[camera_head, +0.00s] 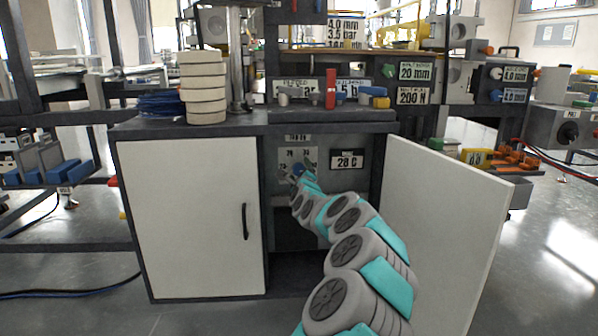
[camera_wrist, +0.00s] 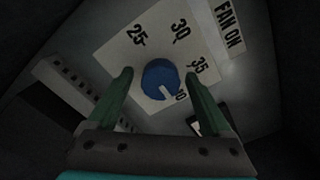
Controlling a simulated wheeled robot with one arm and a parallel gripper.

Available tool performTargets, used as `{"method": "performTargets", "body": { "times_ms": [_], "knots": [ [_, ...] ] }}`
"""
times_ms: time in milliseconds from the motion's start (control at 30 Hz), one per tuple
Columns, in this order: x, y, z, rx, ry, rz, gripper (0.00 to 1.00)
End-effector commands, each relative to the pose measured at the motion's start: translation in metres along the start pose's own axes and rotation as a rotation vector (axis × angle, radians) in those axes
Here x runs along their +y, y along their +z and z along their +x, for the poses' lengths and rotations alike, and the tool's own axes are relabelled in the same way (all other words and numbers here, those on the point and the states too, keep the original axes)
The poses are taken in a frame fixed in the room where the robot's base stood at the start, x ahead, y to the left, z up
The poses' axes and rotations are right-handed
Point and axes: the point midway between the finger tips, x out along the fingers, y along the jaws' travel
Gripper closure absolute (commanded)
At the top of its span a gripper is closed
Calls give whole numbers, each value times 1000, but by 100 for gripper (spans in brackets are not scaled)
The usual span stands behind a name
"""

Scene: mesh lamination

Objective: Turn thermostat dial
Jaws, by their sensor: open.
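The thermostat dial (camera_wrist: 160,80) is a round blue knob with a pale pointer mark, on a white scale plate (camera_wrist: 133,48) with 25, 30, 35 and 40 printed around it. In the wrist view the pointer mark faces the lower right, towards the 40. My gripper (camera_wrist: 160,82) is open, with one green finger on each side of the dial and a visible gap to it. Whether the fingertips reach the dial's depth I cannot tell. In the head view my gripper (camera_head: 300,176) is inside the open cabinet bay at the scale plate (camera_head: 297,157), and the dial is mostly hidden.
A "28 C" display (camera_head: 347,160) is right of the plate. The open cabinet door (camera_head: 440,225) stands to the right of my arm, and a closed white door (camera_head: 190,220) is on the left. A "FAN ON" label (camera_wrist: 230,25) is beside the plate.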

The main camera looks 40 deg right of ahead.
Motion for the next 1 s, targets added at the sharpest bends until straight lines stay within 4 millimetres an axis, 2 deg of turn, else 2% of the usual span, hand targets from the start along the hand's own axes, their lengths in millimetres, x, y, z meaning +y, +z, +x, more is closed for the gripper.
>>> {"method": "performTargets", "body": {
  "times_ms": [200,533,1000],
  "knots": [
    [0,1,10,0,1,0,16],
    [0,1,11,-1,1,0,17],
    [0,1,11,-1,1,0,70]
  ]
}}
